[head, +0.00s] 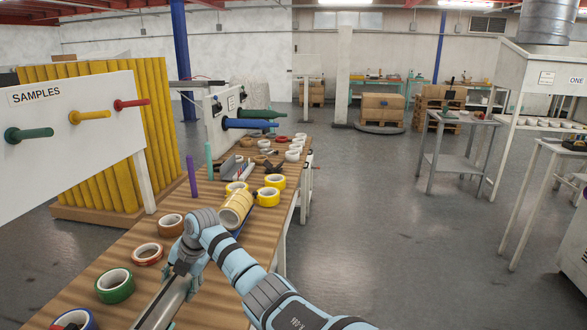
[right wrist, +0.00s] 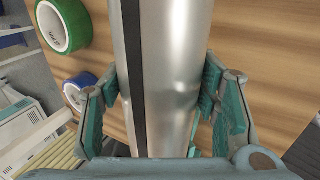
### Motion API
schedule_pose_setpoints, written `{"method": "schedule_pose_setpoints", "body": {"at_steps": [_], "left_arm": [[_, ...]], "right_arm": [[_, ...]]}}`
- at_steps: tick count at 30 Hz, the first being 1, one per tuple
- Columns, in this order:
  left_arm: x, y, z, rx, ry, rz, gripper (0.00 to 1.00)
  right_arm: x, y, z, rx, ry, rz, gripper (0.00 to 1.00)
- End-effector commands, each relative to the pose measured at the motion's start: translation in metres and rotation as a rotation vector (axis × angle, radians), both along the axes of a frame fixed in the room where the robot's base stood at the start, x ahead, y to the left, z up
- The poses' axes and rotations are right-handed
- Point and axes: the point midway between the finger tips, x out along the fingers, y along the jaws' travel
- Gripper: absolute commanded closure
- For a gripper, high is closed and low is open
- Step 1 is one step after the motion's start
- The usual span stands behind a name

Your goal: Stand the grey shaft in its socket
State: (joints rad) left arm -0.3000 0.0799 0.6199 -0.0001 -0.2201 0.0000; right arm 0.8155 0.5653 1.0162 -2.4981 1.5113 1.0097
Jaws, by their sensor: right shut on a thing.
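My right gripper (head: 184,268) is over the near part of the wooden bench. It is shut on the grey shaft (head: 163,302), which runs from the jaws down to the lower left and leaves the head view at the bottom. In the right wrist view the gripper (right wrist: 163,88) has a finger on each side of the shaft (right wrist: 182,45), a smooth metal bar with a dark stripe along it. The shaft's ends are not in the wrist view. I cannot make out the shaft's socket in either view. My left gripper is not in view.
A purple post (head: 192,177) stands upright at the bench's left edge. Open floor (head: 420,250) lies to the right.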

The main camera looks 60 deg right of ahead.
Motion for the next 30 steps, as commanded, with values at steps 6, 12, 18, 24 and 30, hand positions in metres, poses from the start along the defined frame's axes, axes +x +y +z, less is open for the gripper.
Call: {"method": "schedule_pose_setpoints", "body": {"at_steps": [6,12,18,24,30], "left_arm": [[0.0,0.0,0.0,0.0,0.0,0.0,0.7],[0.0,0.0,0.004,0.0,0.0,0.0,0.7],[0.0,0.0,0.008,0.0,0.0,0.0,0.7],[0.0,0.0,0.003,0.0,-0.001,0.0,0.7],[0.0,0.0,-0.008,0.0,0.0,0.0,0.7]], "right_arm": [[0.001,0.0,0.002,-0.001,-0.006,0.001,0.94],[0.001,0.0,0.003,-0.001,-0.004,0.0,0.95],[0.001,0.0,0.004,-0.001,-0.004,0.0,0.95],[0.003,-0.005,0.003,-0.001,-0.007,-0.001,0.95],[0.006,-0.016,0.002,0.0,-0.006,-0.002,0.95]]}}
